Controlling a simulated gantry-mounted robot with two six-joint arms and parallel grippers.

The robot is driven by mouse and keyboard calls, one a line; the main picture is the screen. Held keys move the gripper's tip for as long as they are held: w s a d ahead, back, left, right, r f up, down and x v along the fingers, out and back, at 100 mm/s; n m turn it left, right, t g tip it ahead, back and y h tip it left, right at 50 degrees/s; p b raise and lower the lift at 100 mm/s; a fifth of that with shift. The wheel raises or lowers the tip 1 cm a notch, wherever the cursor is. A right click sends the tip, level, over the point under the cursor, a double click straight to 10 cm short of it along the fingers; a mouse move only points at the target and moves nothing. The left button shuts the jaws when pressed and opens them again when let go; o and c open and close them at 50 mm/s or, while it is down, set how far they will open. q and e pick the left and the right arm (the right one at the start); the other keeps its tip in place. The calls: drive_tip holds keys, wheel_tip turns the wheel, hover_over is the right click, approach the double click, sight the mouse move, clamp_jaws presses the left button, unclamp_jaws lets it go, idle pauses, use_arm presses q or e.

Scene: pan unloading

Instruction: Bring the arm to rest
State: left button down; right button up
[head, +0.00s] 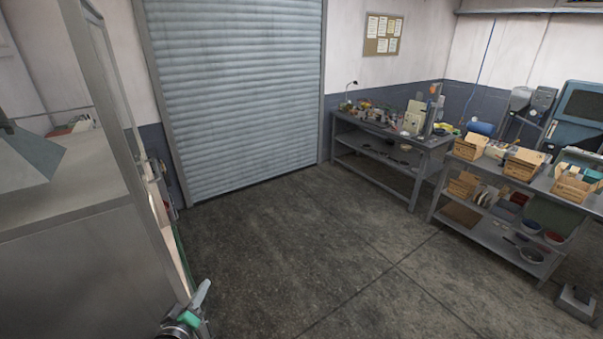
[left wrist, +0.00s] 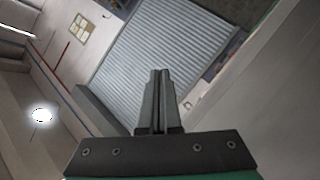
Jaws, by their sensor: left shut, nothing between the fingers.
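My left gripper (left wrist: 159,75) shows in the left wrist view with its two dark fingers together and nothing between them. In the head view, the left gripper (head: 203,291) is at the bottom edge, just right of a grey metal cabinet-like structure, above the floor. Only part of it shows there, and it touches nothing that I can see. My right gripper is in neither view. No pan that I can make out is near the left gripper.
The grey structure (head: 60,230) fills the left side. The concrete floor (head: 300,240) in the middle is clear. A workbench (head: 420,155) and a shelf table with cardboard boxes (head: 523,163) stand at the right. A roller shutter (head: 240,90) is at the back.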

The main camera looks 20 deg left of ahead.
use_arm(q)
drive_tip(key=d+r+m+t+h, duration=0.15)
drive_tip(key=d+r+t, duration=0.35)
drive_tip(key=r, duration=1)
drive_tip(key=d+r+m+t+h, duration=0.1)
drive_tip(key=d+r+m+t, duration=0.15)
drive_tip(key=d+r, duration=0.75)
drive_tip(key=s+r+m+t+h, duration=0.1)
drive_tip(key=s+r+m+t, duration=0.1)
drive_tip(key=s+r, duration=0.3)
drive_tip(key=s+d+r+m+t+h, duration=0.1)
drive_tip(key=s+r+m, duration=0.2)
drive_tip(key=r, duration=0.8)
drive_tip(key=s+r+m+t+h, duration=0.1)
drive_tip(key=s+r+m+t, duration=0.1)
drive_tip(key=s+r, duration=0.5)
drive_tip(key=shift+s+d+r+m+t, duration=0.25)
drive_tip(key=shift+d+r+m+t, duration=0.15)
drive_tip(key=shift+r+m, duration=0.3)
